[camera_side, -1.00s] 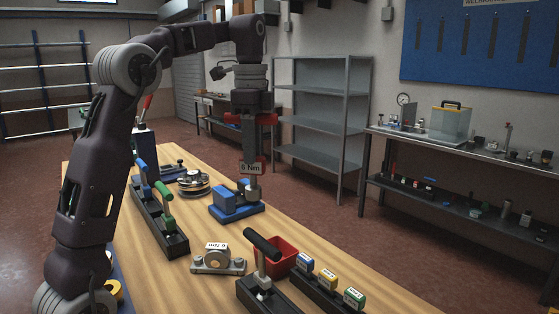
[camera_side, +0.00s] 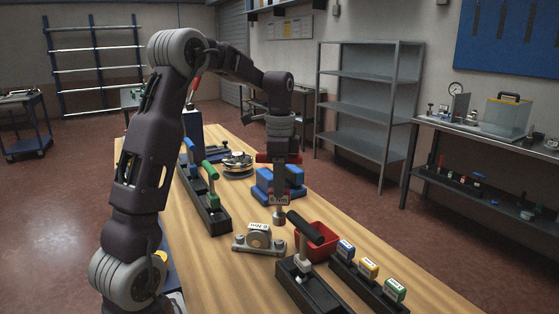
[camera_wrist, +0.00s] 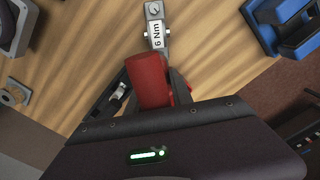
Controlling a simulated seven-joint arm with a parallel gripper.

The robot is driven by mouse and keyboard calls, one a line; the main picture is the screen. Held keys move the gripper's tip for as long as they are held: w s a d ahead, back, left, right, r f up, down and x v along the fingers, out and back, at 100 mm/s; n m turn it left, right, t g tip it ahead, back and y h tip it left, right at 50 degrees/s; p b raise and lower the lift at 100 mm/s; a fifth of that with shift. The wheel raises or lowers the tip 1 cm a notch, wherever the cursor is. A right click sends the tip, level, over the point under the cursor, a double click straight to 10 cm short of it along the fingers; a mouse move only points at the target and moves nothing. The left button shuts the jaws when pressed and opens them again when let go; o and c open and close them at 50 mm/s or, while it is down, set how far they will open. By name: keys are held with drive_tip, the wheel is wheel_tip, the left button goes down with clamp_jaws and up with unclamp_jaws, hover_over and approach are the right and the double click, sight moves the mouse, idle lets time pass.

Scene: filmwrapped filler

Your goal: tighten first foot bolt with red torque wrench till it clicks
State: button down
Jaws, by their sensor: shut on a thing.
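My gripper (camera_side: 278,166) is shut on the red torque wrench (camera_side: 264,158), which hangs upright with a "6 Nm" tag and a grey socket end (camera_side: 279,217) at the bottom. A grey bearing block (camera_side: 258,240) with a white label stands on the table, with a foot on each side. The socket end is above and near its right foot, apparently apart from it. The bolt itself is too small to make out clearly.
A blue fixture (camera_side: 266,186) stands behind the wrench. A rack with blue, yellow and green tags (camera_side: 369,268) is at front right. A green-handled rack (camera_side: 211,207) is left.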

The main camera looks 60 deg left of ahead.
sight(280, 214)
drive_tip(key=shift+f, duration=0.15)
drive_tip(key=shift+f, duration=2.45)
drive_tip(key=shift+f, duration=0.25)
drive_tip(key=shift+f, duration=0.75)
drive_tip(key=shift+f, duration=0.1)
